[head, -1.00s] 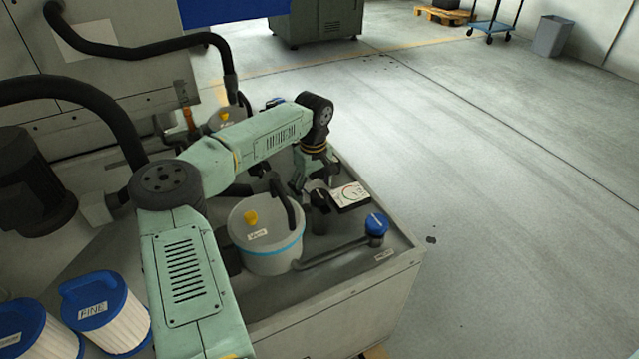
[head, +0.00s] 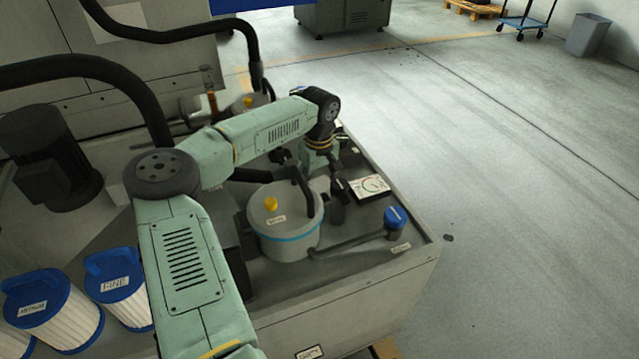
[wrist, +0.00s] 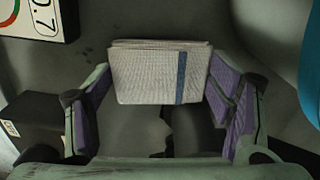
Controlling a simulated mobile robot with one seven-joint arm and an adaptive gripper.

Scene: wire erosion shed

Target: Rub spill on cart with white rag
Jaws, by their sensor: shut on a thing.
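A folded white rag (wrist: 150,75) with a blue stripe sits between the purple-padded fingers of my gripper (wrist: 160,88) in the wrist view. The fingers are shut on its sides. In the head view my gripper (head: 322,165) is low over the grey top of the machine unit, behind the pot, and the rag cannot be made out. A wheeled cart with a blue deck (head: 522,24) stands far off at the upper right, and no spill can be made out on it. A few small dark marks show on the grey surface in the wrist view.
Beside my gripper are a meter (head: 369,187), a grey pot (head: 285,238) with a blue band, a blue-capped fitting (head: 396,220) and hoses. Filter cartridges (head: 118,287) stand at lower left. The floor (head: 500,180) to the right is open. A grey bin (head: 587,36) stands at the back.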

